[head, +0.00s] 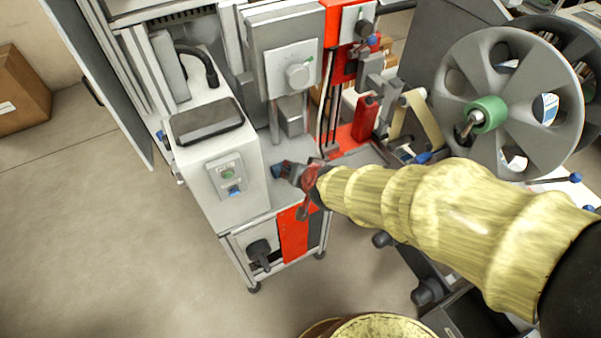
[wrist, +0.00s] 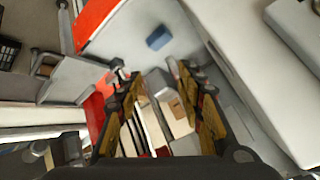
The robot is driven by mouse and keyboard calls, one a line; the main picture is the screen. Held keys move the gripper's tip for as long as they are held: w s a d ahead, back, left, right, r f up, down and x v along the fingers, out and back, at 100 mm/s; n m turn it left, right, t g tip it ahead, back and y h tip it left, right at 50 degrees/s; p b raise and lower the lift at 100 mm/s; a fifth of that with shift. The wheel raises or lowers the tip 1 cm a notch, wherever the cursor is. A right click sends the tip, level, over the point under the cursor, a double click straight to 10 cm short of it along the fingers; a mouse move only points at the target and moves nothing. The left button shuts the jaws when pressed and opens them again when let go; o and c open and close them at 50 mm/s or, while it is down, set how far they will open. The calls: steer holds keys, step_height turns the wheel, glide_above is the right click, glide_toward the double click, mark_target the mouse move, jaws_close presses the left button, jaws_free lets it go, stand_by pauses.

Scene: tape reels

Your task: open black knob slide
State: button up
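Two black knobs show in the head view. One black knob (head: 260,252) sits on the lower front of the grey machine, below and left of my gripper. A smaller black knob (head: 364,28) is high on the upright, beside the red slide parts. I cannot tell which is the slide's knob. My gripper (head: 287,172) is over the grey ledge between the white cabinet and the red upright. In the wrist view my gripper (wrist: 150,80) has its fingers apart. A pale block-like part shows between them, and no hold on it is visible. No black knob is clear in the wrist view.
The white cabinet (head: 222,150) stands left of my gripper. A red block (head: 366,118) and a large grey reel (head: 540,85) are to the right. A blue part (wrist: 158,38) lies beyond the fingers. Open floor (head: 120,250) is at the lower left.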

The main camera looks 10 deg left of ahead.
steer(key=shift+o, duration=0.3)
steer(key=f, duration=0.1)
steer(key=s+f, duration=0.1)
steer(key=f, duration=0.1)
steer(key=shift+a+b, duration=0.2)
steer(key=shift+b, duration=0.1)
steer(key=m+t+h+b, duration=0.1)
steer(key=m+t+h, duration=0.4)
steer(key=t+h, duration=0.45)
glide_toward(369, 103)
steer(key=w, duration=0.3)
steer(key=shift+g+h, duration=0.25)
steer(key=shift+h, duration=0.2)
steer(key=b+x, duration=0.2)
steer(key=x, duration=0.5)
steer(key=shift+d, duration=0.2)
steer(key=shift+c, duration=1.2)
steer(key=c, duration=0.7)
